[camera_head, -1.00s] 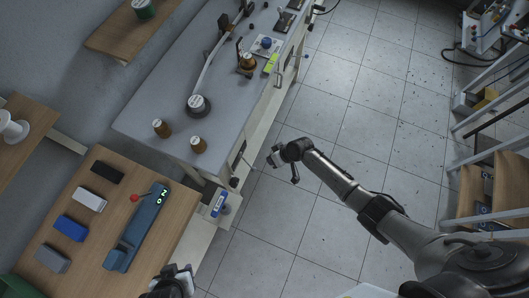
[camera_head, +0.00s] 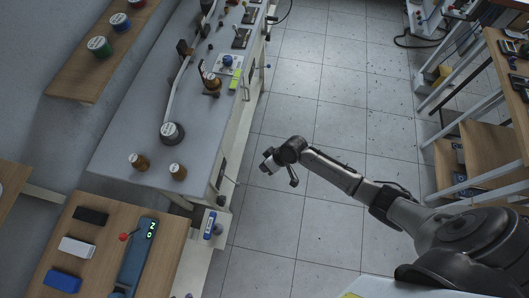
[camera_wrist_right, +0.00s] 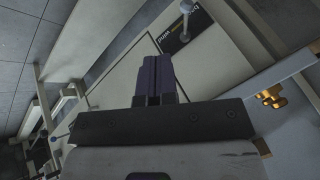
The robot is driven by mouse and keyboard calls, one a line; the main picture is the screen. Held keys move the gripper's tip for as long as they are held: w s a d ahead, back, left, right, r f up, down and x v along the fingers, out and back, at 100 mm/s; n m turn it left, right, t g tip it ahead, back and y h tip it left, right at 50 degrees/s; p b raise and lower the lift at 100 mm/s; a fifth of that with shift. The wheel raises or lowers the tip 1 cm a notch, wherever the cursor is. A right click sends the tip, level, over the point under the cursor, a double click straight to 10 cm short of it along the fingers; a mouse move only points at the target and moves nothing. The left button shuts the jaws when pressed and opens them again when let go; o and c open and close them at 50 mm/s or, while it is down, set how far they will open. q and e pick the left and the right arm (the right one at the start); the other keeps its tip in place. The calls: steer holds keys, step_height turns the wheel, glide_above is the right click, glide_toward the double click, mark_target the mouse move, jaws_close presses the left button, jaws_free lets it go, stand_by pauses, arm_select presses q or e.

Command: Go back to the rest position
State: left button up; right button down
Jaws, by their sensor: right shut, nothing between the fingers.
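My right gripper (camera_head: 267,164) hangs over the tiled floor, to the right of the long grey workbench (camera_head: 135,115). In the right wrist view its dark fingers (camera_wrist_right: 157,70) are together with nothing between them. My right arm reaches in from the lower right of the head view. My left gripper is not in view in the head view now.
Shelving (camera_head: 480,150) stands at right. The floor (camera_head: 330,110) between is clear.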

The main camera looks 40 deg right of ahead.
stand_by(0.3)
steer(key=s+d+r+n+t+h, duration=0.1)
steer(key=s+r+h, duration=0.15)
steer(key=r, duration=0.55)
steer(key=s+r+t+h, duration=0.1)
steer(key=r+h, duration=0.2)
steer(key=r, duration=0.6)
steer(key=s+f+m+g, duration=0.2)
steer(key=s+f, duration=0.1)
steer(key=s, duration=1.5)
step_height(320, 180, up, 24)
steer(key=p, duration=2.4)
steer(key=shift+s+a+f, duration=0.2)
steer(key=shift+s+a, duration=0.1)
steer(key=shift+s, duration=0.15)
